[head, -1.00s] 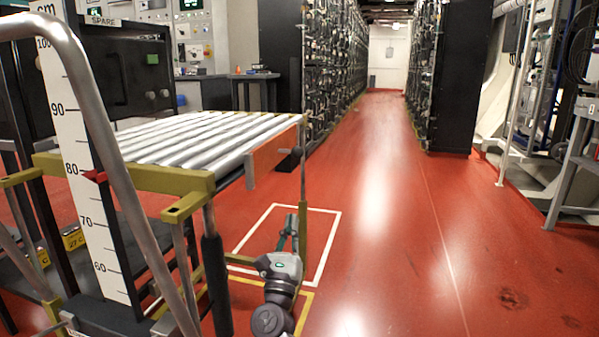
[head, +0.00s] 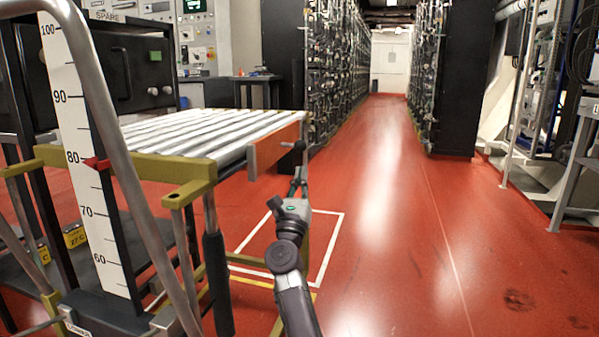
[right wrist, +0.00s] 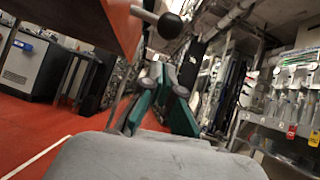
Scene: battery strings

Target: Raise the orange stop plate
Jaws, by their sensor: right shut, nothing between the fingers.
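The orange stop plate (head: 275,148) stands along the right end of the roller table, its top edge close to roller height. It also shows large at the top left of the right wrist view (right wrist: 122,22). A lever with a black ball knob (head: 300,145) sits at the plate's near right; the knob is clear in the right wrist view (right wrist: 170,26). My right gripper (head: 299,178) is shut and empty, just below the knob. Its teal fingers (right wrist: 161,76) point up in the wrist view, apparently apart from the knob. My left gripper is not in view.
The roller table (head: 190,140) with its olive frame is left of my right arm. A curved metal handrail (head: 100,110) and a height scale (head: 82,155) are at the left. Battery racks (head: 325,75) line the aisle. The red floor (head: 390,220) to the right is clear.

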